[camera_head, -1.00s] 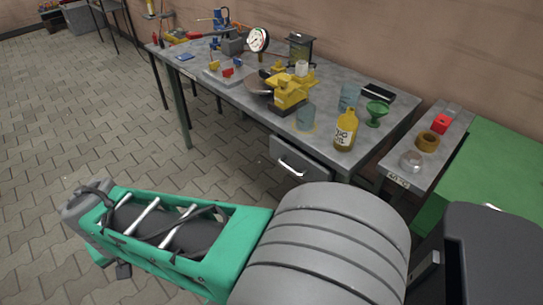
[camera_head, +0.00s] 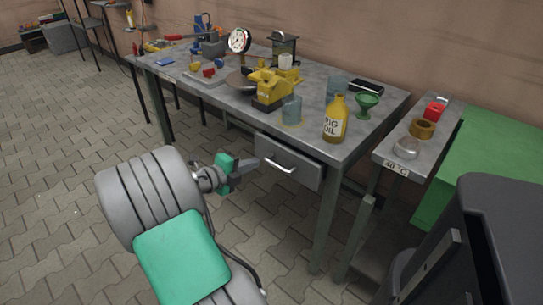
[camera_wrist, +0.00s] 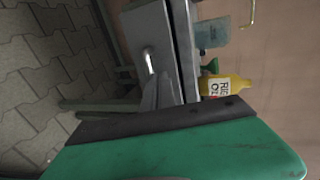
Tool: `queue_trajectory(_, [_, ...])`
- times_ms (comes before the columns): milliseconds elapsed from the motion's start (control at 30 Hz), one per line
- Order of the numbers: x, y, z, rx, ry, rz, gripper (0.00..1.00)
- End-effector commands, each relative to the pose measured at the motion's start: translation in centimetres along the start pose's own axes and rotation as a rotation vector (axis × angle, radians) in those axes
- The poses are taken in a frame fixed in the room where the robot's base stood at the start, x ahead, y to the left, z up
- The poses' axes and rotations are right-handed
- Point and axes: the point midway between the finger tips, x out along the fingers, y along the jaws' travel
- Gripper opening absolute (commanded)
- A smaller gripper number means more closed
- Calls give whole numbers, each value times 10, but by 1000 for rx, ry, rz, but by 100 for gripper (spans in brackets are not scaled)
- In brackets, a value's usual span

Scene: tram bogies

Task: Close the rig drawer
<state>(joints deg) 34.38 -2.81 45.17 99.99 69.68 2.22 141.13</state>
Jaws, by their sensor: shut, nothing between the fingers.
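The rig drawer (camera_head: 298,172) is grey, with a pale bar handle (camera_head: 280,165), and hangs under the front edge of the grey workbench (camera_head: 225,98). Its front appears to stand out a little from the bench edge; how far it is open is hard to judge. In the wrist view the drawer front (camera_wrist: 143,32) and its handle (camera_wrist: 149,62) appear turned on their side. My gripper (camera_head: 254,164) is shut and empty, just left of the drawer front and near the handle. I cannot tell whether it touches. The green gripper body hides much of the lower wrist view.
On the bench stand a yellow oil bottle (camera_head: 335,120), a glass (camera_head: 292,110), a green funnel (camera_head: 367,104) and a yellow device (camera_head: 272,86). A narrow side table (camera_head: 400,168) stands at right beside a green surface (camera_head: 500,135).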

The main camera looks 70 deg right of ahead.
Motion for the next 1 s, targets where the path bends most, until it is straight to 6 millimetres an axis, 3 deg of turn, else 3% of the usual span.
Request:
queue_trajectory(200, [50, 1, -2, 1, 5, 1, 0])
queue_trajectory(400, [82, -8, -1, 1, 2, 1, 0])
queue_trajectory(867, [92, -11, 1, -2, -2, 2, 0])
queue_trajectory(1000, [100, -8, 12, -4, -23, 3, 0])
